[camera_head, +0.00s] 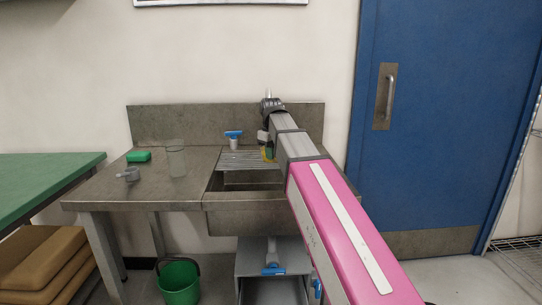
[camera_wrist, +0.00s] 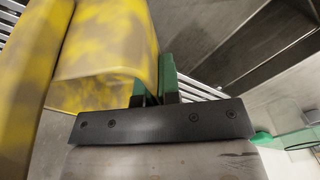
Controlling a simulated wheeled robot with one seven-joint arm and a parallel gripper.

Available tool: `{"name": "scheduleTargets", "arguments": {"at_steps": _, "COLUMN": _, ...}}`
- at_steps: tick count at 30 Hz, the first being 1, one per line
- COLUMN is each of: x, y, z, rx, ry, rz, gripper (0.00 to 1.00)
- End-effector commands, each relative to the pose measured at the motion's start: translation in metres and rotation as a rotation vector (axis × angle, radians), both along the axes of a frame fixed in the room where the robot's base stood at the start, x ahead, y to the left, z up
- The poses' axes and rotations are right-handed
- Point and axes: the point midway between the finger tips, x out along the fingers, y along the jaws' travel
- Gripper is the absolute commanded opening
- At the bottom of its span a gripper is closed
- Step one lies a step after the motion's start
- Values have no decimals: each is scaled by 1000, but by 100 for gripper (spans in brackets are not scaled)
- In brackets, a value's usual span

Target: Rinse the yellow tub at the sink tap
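The yellow tub (camera_wrist: 105,40) fills the left of the wrist view, blurred, with brownish patches on its surface. My gripper (camera_wrist: 155,85) has its green fingers close together at the tub's edge and appears shut on its wall. In the head view only a small yellow piece of the tub (camera_head: 268,154) shows below my wrist, over the ribbed drainer at the back of the sink (camera_head: 235,200). Whether the tub touches the drainer cannot be told. A thin pale upright piece shows above my wrist; the tap cannot be made out clearly behind my arm.
A blue-topped tool (camera_head: 233,138) stands behind the sink. A green bucket (camera_head: 180,282) and a grey cabinet are below. A blue door (camera_head: 440,120) is right.

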Motion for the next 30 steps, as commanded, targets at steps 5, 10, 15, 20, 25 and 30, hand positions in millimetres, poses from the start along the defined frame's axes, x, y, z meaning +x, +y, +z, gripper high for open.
{"name": "scheduleTargets", "arguments": {"at_steps": 5, "x": 17, "y": -1, "z": -3, "rx": 0, "ry": 0, "rz": 0, "gripper": 0}}
{"name": "scheduleTargets", "arguments": {"at_steps": 10, "x": 32, "y": -2, "z": -6, "rx": 0, "ry": 0, "rz": 0, "gripper": 0}}
{"name": "scheduleTargets", "arguments": {"at_steps": 15, "x": 46, "y": -3, "z": -9, "rx": 0, "ry": 0, "rz": 0, "gripper": 0}}
{"name": "scheduleTargets", "arguments": {"at_steps": 20, "x": 58, "y": -4, "z": -11, "rx": 0, "ry": 0, "rz": 0, "gripper": 0}}
{"name": "scheduleTargets", "arguments": {"at_steps": 25, "x": 66, "y": -5, "z": -13, "rx": 0, "ry": 0, "rz": 0, "gripper": 0}}
{"name": "scheduleTargets", "arguments": {"at_steps": 30, "x": 67, "y": -5, "z": -13, "rx": 1, "ry": -1, "rz": 0, "gripper": 0}}
